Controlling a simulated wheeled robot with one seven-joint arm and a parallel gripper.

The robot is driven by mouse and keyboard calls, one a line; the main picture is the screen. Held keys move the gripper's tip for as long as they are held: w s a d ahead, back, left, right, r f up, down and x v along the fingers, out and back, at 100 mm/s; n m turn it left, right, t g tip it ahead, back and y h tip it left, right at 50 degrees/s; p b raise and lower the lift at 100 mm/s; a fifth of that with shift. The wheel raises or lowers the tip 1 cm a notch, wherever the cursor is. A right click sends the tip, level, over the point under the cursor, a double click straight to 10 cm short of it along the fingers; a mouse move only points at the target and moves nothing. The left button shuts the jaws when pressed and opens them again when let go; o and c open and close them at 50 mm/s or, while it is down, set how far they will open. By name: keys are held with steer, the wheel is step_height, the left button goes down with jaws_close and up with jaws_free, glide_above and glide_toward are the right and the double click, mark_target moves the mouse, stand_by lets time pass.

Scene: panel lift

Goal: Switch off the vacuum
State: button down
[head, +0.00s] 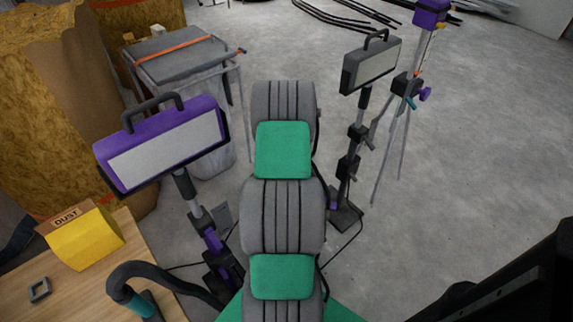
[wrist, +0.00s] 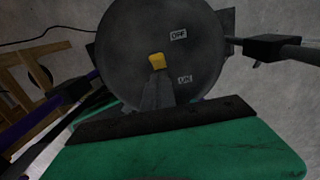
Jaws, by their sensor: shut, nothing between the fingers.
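The vacuum (wrist: 120,45) shows in the wrist view as a round, dark grey face with a small yellow switch (wrist: 157,59) near its middle. A white OFF label (wrist: 178,35) is at the upper right of the switch and an ON label (wrist: 185,79) is at the lower right. My gripper (wrist: 156,76) is shut and empty, its narrow tip just below the switch. I cannot tell whether they touch, nor which way the switch is set. In the head view, my gripper and the vacuum's face are not visible.
In the head view, a purple lamp (head: 165,148) stands at left and a grey lamp (head: 371,66) at right, near a tripod (head: 405,90). A wooden table (head: 60,290) at lower left bears a yellow DUST box (head: 85,240); a black hose (head: 160,273) is beside it.

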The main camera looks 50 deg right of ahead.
steer(key=shift+r+p, duration=0.3)
steer(key=shift+r, duration=0.35)
steer(key=shift+r, duration=0.1)
step_height(320, 180, up, 9)
steer(key=w+p, duration=0.2)
steer(key=p, duration=0.3)
steer(key=shift+w+d+r+p, duration=0.2)
steer(key=shift+w+d+p, duration=0.1)
steer(key=shift+w, duration=0.05)
